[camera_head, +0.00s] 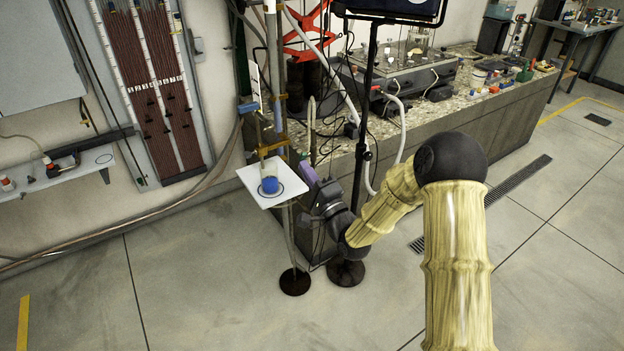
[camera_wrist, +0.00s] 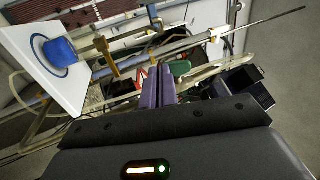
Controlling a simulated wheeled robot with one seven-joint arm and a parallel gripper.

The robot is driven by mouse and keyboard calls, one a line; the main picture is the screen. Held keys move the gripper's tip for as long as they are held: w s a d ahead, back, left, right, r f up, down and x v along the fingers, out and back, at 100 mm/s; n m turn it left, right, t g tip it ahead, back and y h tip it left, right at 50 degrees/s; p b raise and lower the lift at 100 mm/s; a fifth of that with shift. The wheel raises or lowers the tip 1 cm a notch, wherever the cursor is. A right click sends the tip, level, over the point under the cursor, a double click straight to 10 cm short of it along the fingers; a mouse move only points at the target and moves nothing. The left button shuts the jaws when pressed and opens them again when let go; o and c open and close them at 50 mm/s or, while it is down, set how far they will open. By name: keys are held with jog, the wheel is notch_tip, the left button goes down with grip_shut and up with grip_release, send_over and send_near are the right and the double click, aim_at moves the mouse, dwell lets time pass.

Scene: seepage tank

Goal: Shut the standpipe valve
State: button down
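The standpipe (camera_head: 278,120) rises at the left of centre, with brass-coloured fittings and blue parts on it. A blue piece (camera_head: 248,107) juts from its left side and may be the valve handle; I cannot tell its position. Brass-coloured fittings also show in the wrist view (camera_wrist: 101,45). My gripper (camera_head: 308,172) is right of the white plate and lower than the blue piece, apart from it. In the wrist view its purple fingers (camera_wrist: 159,86) lie side by side with no clear gap, and nothing shows held between them.
A white plate (camera_head: 250,179) with a blue ring carries a container with blue contents (camera_head: 270,185), close left of my gripper. A black stand (camera_head: 361,150) with a round base is close right. A cluttered stone-topped bench (camera_head: 455,103) runs behind. Open floor lies in front.

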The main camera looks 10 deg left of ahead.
jog(key=w+a+f+t+y+b, duration=0.1)
jog(key=b, duration=0.5)
jog(key=shift+w+t, duration=0.2)
jog(key=shift+t, duration=0.1)
jog(key=shift+w+a+b, duration=0.35)
jog(key=shift+w+b, duration=0.15)
jog(key=shift+b, duration=0.1)
jog(key=shift+a+r, duration=0.1)
dwell(0.8)
jog(key=s+d+f+b, duration=0.2)
jog(key=f, duration=0.4)
jog(key=s+d+f+b, duration=0.2)
jog(key=f, duration=0.4)
jog(key=shift+s+f, duration=0.25)
jog(key=shift+s, duration=0.15)
